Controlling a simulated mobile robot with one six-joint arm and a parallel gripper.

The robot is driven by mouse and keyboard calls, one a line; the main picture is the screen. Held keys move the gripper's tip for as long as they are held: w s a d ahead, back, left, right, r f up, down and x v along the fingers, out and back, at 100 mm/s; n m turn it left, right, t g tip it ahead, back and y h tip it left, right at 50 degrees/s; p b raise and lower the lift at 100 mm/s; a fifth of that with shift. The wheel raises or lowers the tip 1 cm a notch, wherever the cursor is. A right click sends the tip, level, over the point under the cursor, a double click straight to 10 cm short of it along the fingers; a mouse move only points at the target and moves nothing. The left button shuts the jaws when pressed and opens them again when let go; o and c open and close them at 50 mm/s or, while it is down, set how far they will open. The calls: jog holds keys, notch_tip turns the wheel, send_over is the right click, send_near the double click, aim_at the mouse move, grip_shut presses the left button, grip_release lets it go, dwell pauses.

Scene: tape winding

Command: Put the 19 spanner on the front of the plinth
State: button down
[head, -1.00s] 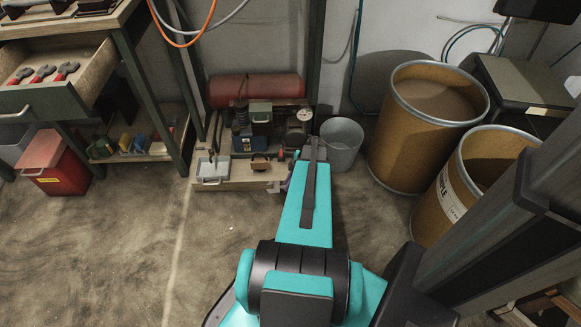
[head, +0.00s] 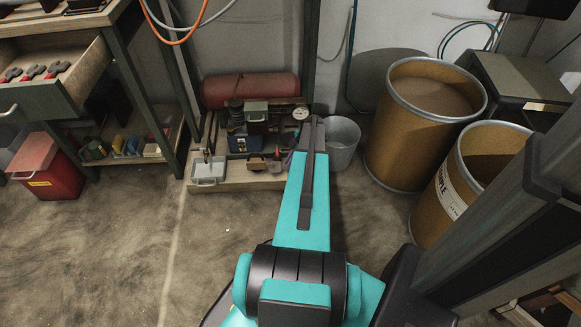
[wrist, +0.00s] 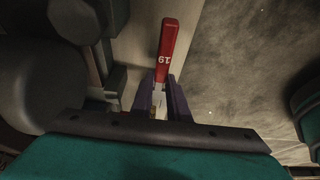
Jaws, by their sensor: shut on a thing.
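The 19 spanner (wrist: 167,48) shows in the wrist view as a red handle with a white "19", upright in the picture. My gripper (wrist: 161,98) has purple fingers shut on its lower end. The spanner's far end is hidden between and below the fingers. The plinth (head: 235,183) is a low pale wooden block by the wall in the head view. Its pale top also shows in the wrist view (wrist: 139,35), beneath the spanner; I cannot tell if they touch. In the head view my arm mostly hides the gripper.
The plinth bears a grey tray (head: 209,171), a brown block (head: 256,163), a blue box and a red tank (head: 250,90). A grey bucket (head: 342,141) and brown drums (head: 420,120) stand right. An open drawer (head: 60,85) with several red-handled tools is at left.

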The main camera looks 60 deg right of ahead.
jog(key=shift+d+f, duration=0.1)
dwell(0.3)
jog(key=shift+f+b, duration=0.75)
jog(key=shift+f, duration=0.95)
jog(key=c, duration=1.7)
grip_release()
jog(key=shift+f, duration=0.1)
jog(key=p+v, duration=0.3)
jog(key=v, duration=0.9)
jog(key=shift+w+p, duration=0.1)
jog(key=shift+p, duration=0.3)
